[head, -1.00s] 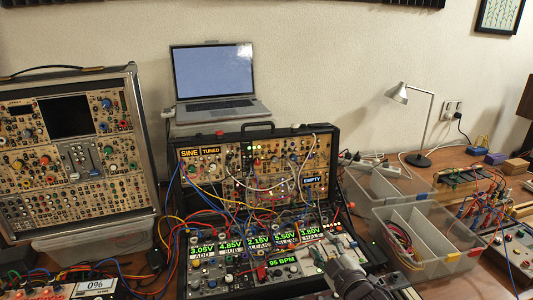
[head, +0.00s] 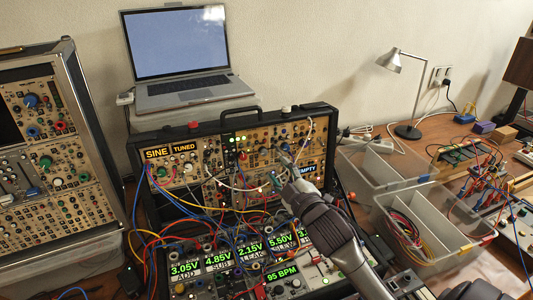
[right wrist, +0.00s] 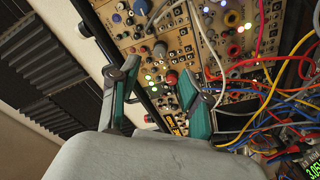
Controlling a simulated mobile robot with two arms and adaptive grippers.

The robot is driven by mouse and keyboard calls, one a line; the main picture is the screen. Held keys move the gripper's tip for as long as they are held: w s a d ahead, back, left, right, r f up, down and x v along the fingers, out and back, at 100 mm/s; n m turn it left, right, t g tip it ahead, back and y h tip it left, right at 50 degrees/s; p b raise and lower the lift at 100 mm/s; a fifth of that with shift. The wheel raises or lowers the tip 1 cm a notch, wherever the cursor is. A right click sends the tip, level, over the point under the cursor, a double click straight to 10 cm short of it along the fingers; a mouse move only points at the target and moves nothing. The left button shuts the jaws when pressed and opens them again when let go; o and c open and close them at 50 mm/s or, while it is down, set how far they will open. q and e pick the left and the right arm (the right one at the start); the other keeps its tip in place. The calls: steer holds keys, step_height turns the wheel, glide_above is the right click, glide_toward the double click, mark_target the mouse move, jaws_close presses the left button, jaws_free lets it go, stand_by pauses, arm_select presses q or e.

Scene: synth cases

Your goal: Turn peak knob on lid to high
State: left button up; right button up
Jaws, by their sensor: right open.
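The lid (head: 207,170) of the black synth case stands upright, its modules full of knobs, cables and lights. Labels on it read SINE, TUNED and EMPTY; I cannot read which knob is the peak knob. My right gripper (head: 277,172) is in front of the lid's right half and partly hides the modules there. In the right wrist view its green-edged fingers (right wrist: 160,70) are apart with nothing held. A grey knob (right wrist: 160,50) and a red knob (right wrist: 172,77) show on the panel beyond the gap between them. My left gripper is not in view.
Patch cables (head: 190,208) loop below the lid, over the lower panel with its green displays (head: 219,260). A laptop (head: 190,97) sits behind the case. Clear bins (head: 447,262) stand at the right, a second synth case (head: 50,180) at the left.

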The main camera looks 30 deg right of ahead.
mark_target(265, 154)
steer(key=w, duration=0.4)
steer(key=w+d, duration=0.1)
steer(key=w, duration=0.1)
steer(key=shift+w+p, duration=0.35)
steer(key=shift+p, duration=0.05)
steer(key=shift+w+d+f, duration=0.1)
steer(key=shift+w+d, duration=0.05)
steer(key=shift+w, duration=0.6)
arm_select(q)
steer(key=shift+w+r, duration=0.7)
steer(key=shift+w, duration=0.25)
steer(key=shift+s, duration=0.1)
arm_select(e)
steer(key=shift+c, duration=0.2)
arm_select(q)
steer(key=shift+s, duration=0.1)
arm_select(e)
jaws_close()
